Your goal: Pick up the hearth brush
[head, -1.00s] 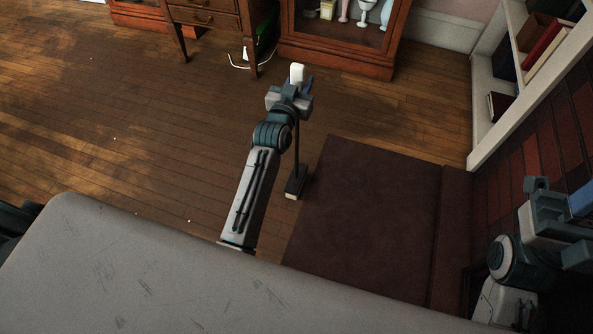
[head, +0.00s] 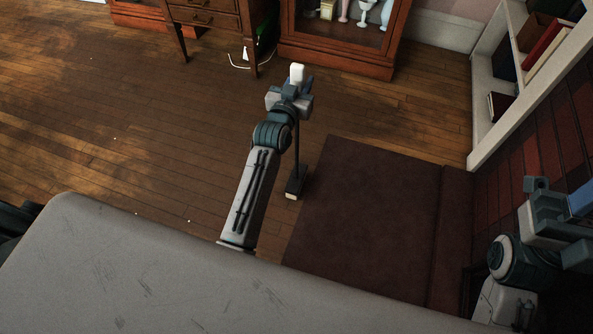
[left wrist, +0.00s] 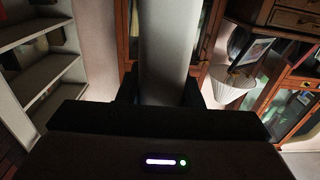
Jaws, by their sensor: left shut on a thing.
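The hearth brush has a white handle end (head: 297,73), a thin dark shaft and a dark head with pale bristles (head: 295,187). It hangs roughly upright beside the left edge of the brown mat. My left gripper (head: 290,98) is shut on its handle just below the white end. The left wrist view shows the pale handle (left wrist: 168,50) between my dark fingers. Whether the bristles touch the floor I cannot tell. My right gripper (head: 565,215) is at the right edge, partly cut off, far from the brush; its jaw opening is unclear.
The brown mat (head: 365,220) lies right of the brush. A glass-fronted cabinet (head: 335,55) and a wooden desk (head: 205,18) stand at the back, with a white cable (head: 240,66) between. A white bookshelf (head: 485,100) is at right. Wooden floor at left is mostly clear.

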